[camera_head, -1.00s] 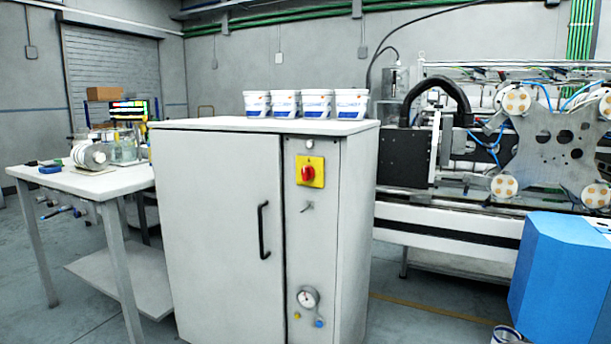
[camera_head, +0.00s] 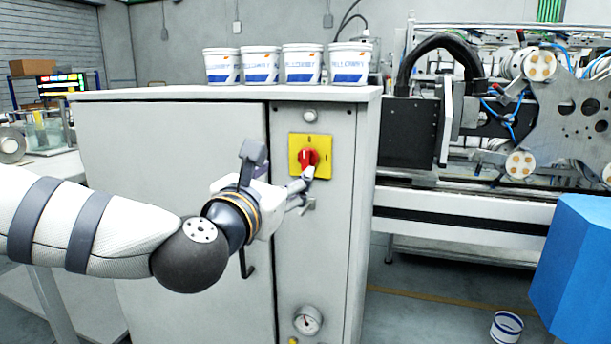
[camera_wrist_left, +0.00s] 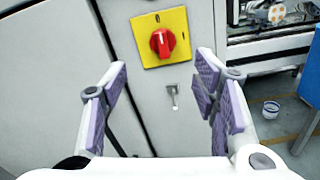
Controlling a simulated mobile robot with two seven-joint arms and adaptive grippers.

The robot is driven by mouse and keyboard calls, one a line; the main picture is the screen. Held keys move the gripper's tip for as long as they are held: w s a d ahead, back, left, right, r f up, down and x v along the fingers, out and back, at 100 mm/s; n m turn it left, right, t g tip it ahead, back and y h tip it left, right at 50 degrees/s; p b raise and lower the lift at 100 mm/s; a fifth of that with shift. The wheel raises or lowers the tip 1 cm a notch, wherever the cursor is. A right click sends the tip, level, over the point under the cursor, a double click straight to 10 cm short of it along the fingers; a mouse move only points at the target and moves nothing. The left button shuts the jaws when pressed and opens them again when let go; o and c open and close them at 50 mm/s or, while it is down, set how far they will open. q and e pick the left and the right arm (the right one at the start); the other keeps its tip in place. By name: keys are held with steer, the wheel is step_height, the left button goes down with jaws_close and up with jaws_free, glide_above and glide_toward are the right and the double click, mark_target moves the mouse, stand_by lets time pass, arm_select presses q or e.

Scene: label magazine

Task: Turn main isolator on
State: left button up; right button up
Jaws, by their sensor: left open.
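The main isolator is a red rotary knob (camera_head: 308,158) on a yellow plate (camera_head: 297,142), on the narrow right panel of the grey cabinet (camera_head: 180,150). In the left wrist view the knob (camera_wrist_left: 163,41) stands upright, roughly in line with the plate's 0 mark. My left gripper (camera_head: 305,185) is in front of the panel, just below the knob, and partly overlaps it in the head view. In the left wrist view its fingers (camera_wrist_left: 160,88) are wide apart with nothing between them; the knob lies beyond the fingertips. My right gripper is not in view.
A small toggle switch (camera_wrist_left: 173,95) sits below the plate. A black door handle (camera_head: 245,262) is partly hidden behind my left arm. A gauge (camera_head: 308,320) is low on the panel. Several white tubs (camera_head: 262,66) stand on the cabinet. A blue box (camera_head: 580,265) stands at right.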

mark_target(304, 161)
arm_select(q)
steer(key=x, duration=1.1)
steer(key=shift+s+d+f, duration=0.1)
steer(key=shift+f, duration=0.05)
steer(key=c, duration=1.2)
